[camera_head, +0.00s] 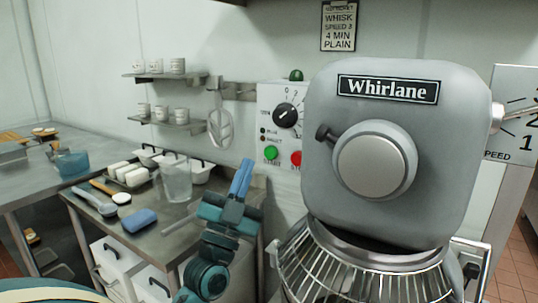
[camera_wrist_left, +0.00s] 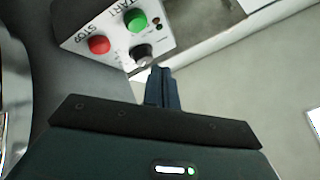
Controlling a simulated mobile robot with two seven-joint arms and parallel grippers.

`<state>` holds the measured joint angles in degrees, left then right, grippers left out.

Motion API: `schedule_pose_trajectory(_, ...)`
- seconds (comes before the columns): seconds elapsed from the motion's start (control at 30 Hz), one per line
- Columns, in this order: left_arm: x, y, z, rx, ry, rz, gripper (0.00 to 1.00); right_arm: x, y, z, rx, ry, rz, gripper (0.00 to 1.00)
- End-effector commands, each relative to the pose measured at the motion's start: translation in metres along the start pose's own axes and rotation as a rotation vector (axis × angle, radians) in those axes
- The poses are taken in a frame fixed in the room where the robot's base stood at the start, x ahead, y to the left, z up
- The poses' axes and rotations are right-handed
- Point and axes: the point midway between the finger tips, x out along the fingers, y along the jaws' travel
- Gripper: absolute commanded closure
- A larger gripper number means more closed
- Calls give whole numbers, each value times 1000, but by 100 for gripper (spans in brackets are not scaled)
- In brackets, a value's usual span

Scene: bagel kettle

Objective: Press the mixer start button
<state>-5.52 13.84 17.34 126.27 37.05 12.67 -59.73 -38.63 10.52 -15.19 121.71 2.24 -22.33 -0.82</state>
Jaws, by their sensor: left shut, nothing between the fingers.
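The grey Whirlane mixer (camera_head: 330,90) stands at the right. The left wrist view shows the green button (camera_wrist_left: 135,20), the red button (camera_wrist_left: 99,44) and a dark knob (camera_wrist_left: 141,54) beyond the fingertips (camera_wrist_left: 161,72). My right gripper is not in view.
A wire bowl guard (camera_head: 360,275) is below the mixer head. A whisk card (camera_head: 339,26) hangs on the wall.

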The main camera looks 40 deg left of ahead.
Motion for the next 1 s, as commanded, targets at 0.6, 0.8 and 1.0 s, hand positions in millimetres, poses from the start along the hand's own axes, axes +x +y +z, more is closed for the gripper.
schedule_pose_trajectory(0.6,31,23,22,0,0,0,100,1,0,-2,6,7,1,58)
schedule_pose_trajectory(0.8,31,23,22,0,1,1,100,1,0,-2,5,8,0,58)
schedule_pose_trajectory(1.0,31,23,22,1,1,1,100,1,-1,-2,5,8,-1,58)
